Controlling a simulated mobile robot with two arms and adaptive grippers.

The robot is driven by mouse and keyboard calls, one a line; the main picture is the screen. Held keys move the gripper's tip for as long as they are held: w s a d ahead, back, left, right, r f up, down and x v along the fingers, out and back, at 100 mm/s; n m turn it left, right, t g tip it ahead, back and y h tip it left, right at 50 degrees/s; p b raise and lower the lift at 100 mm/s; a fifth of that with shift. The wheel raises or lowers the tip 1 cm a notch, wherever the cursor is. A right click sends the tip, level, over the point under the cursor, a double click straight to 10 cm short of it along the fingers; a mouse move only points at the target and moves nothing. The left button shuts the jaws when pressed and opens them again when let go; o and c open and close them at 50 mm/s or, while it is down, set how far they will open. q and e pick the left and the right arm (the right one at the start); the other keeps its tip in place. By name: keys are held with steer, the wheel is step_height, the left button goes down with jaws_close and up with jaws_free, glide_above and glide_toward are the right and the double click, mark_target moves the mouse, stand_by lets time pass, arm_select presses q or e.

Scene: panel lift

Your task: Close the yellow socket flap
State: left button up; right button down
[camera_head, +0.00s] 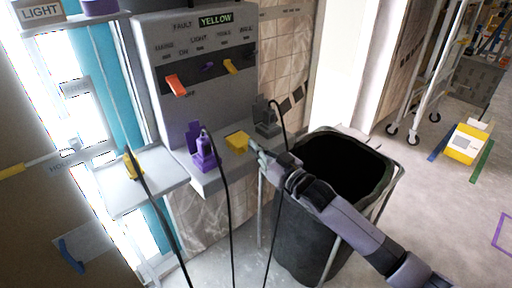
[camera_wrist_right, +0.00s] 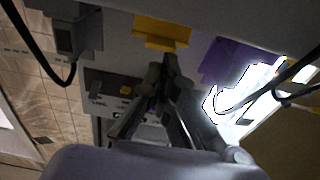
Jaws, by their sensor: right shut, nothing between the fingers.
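The yellow socket flap (camera_head: 237,141) is on the ledge of the grey panel (camera_head: 188,110), between the purple and grey sockets. It looks low and flat there, with no upright lid showing. In the right wrist view the yellow part (camera_wrist_right: 162,30) is just beyond the fingertips. My right gripper (camera_head: 255,149) is shut and empty, just right of the yellow flap; its fingers also show in the wrist view (camera_wrist_right: 168,66). I cannot tell if the tips touch the flap. My left gripper is not in view.
A purple plug (camera_head: 204,153) and a grey plug (camera_head: 267,124), with upright flaps and black cables, flank the yellow socket. A black bin (camera_head: 308,240) stands under my right arm. A side shelf (camera_head: 150,184) holds a yellow-ended cable. Red, purple and yellow levers sit above.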

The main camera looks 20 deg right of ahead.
step_height(320, 180, down, 2)
steer(key=shift+s+f, duration=0.1)
steer(key=shift+s, duration=0.05)
steer(key=r+v, duration=0.2)
steer(key=v, duration=0.9)
steer(key=shift+s+d, duration=0.15)
steer(key=shift+s, duration=0.2)
